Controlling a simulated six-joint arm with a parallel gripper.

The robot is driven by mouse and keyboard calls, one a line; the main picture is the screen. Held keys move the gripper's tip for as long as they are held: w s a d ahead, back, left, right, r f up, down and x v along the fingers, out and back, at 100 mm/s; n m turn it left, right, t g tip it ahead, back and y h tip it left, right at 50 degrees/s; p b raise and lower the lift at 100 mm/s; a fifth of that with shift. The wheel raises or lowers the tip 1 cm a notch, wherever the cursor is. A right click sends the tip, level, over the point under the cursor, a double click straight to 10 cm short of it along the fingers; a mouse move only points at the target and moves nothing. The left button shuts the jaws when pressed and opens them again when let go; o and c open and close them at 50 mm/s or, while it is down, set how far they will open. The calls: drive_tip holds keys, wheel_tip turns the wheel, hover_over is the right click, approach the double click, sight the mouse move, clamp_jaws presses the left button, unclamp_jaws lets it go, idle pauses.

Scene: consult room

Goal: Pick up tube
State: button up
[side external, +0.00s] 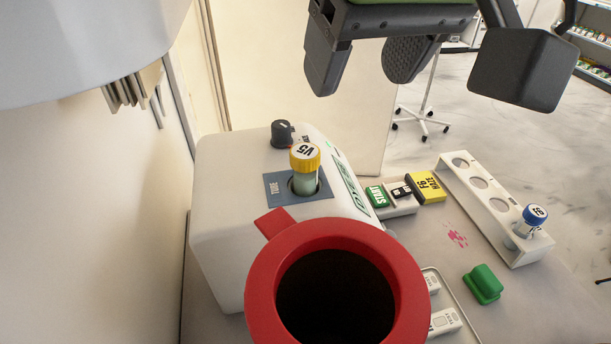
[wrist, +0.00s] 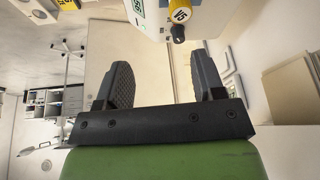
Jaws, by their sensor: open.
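A tube with a yellow cap marked V5 (side external: 305,158) stands upright in the round hole of a blue plate on the white machine (side external: 235,200). Its lower part is hidden in the hole. In the wrist view the yellow cap (wrist: 180,16) shows at the top edge, beyond the fingers. A second tube with a blue cap (side external: 535,216) sits in the end hole of the white rack (side external: 463,190) at the right. My gripper (side external: 368,78) is open and empty, above and apart from both tubes. Its two fingers also show in the wrist view (wrist: 162,75).
A red ring-shaped container with a dark inside (side external: 262,295) stands in front of the machine. A black knob (side external: 282,133) rises behind the yellow-capped tube. A green block (side external: 483,284) and a pink stain (side external: 456,238) are on the table. A wall is close on the left.

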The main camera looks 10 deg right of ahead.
sight(306, 152)
drive_tip(key=a+f, duration=0.1)
drive_tip(key=f, duration=0.1)
drive_tip(key=a+f, duration=0.1)
drive_tip(key=w+a+f, duration=0.1)
drive_tip(key=f, duration=0.1)
drive_tip(key=shift+a+f, duration=0.3)
drive_tip(key=shift+a, duration=0.1)
drive_tip(key=shift+d+x, duration=0.15)
drive_tip(key=shift+x, duration=1.25)
drive_tip(key=shift+d+x, duration=0.15)
drive_tip(key=shift+x, duration=1.25)
drive_tip(key=c, duration=1.1)
drive_tip(key=shift+o, duration=0.2)
